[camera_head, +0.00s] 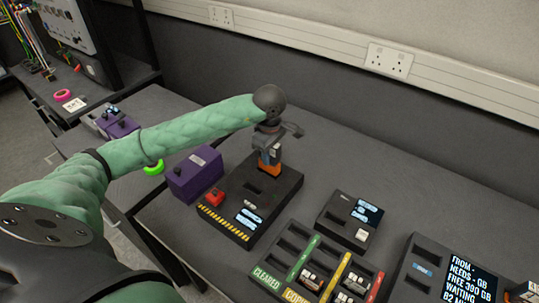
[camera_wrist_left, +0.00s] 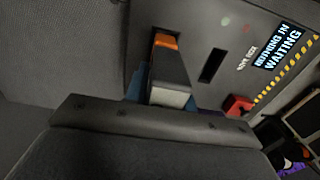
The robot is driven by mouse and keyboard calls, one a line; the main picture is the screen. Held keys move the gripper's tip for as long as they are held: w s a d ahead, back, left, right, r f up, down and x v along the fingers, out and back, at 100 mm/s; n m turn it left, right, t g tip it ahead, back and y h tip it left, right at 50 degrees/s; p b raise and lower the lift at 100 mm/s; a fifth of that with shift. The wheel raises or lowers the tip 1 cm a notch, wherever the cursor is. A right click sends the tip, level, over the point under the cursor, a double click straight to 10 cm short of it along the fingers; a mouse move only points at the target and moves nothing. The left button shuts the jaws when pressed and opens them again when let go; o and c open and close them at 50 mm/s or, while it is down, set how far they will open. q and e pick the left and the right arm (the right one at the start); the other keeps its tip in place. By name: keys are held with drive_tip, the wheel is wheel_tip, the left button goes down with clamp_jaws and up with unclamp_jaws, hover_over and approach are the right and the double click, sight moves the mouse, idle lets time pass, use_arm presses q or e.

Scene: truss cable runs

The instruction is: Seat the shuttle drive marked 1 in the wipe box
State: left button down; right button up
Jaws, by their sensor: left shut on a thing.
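The wipe box (camera_head: 237,218) is a dark box with a yellow-black striped edge, a red part and a small lit screen. Its screen reads "NOTHING IN" and "WAITING" in the left wrist view (camera_wrist_left: 232,30). My left gripper (camera_head: 268,158) points down over the back of the box, shut on a drive with an orange end (camera_head: 268,169). The orange end also shows in the left wrist view (camera_wrist_left: 166,41), at or just above the box top; I cannot tell whether it is in a slot. An empty slot (camera_wrist_left: 212,65) lies beside it. No number on the drive is readable. My right gripper is not in view.
A purple box (camera_head: 196,173) stands left of the wipe box. A tray (camera_head: 283,262) with coloured label strips, one reading "CLEARED", holds several drives in front. A small device with a screen (camera_head: 348,222) and a larger screen unit (camera_head: 407,284) stand to the right.

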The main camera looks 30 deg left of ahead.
use_arm(q)
drive_tip(key=shift+f+b, duration=0.85)
drive_tip(key=shift+b, duration=0.65)
idle(1.5)
drive_tip(key=shift+f+b, duration=1.25)
drive_tip(key=shift+b, duration=0.4)
idle(0.8)
drive_tip(key=c, duration=0.8)
unclamp_jaws()
drive_tip(key=shift+o, duration=0.2)
drive_tip(key=shift+r, duration=0.15)
drive_tip(key=shift+r+p, duration=0.85)
drive_tip(key=shift+r, duration=2.8)
